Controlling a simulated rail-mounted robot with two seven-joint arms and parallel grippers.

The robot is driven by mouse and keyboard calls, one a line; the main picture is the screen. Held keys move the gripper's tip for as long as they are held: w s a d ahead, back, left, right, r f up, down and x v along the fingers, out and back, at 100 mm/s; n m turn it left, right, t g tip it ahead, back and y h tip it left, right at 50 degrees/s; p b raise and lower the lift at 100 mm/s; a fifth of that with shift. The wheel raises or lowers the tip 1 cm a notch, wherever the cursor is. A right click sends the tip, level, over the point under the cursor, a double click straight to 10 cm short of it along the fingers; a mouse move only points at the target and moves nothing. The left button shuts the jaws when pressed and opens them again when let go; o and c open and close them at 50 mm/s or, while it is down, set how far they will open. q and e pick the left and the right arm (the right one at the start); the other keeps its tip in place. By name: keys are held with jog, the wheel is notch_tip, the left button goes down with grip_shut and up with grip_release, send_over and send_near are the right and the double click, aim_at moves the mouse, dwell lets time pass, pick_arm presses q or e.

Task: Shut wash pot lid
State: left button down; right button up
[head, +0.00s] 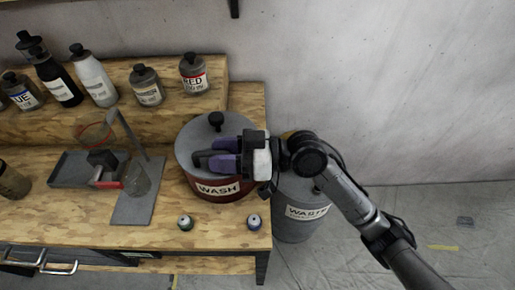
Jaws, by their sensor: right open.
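The wash pot (218,189) is a dark red pot with a white "WASH" label, standing near the right end of the wooden bench. Its grey lid (188,137) lies over the pot's top, with a black knob (216,119) toward the far side. I cannot tell whether the lid sits fully flush, as my gripper covers its near right part. My right gripper (203,158), with purple and dark fingers, is open and reaches in from the right over the lid, on the near side of the knob. Contact with the lid is unclear. My left gripper is not in view.
Several bottles (147,86) stand on the raised shelf behind. A metal stand (137,200) and a grey tray (70,169) are to the left. Two small round items (185,223) lie in front of the pot. A grey waste bin (297,228) stands beside the bench.

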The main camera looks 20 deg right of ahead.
jog(key=v, duration=1.3)
jog(key=shift+d, duration=0.4)
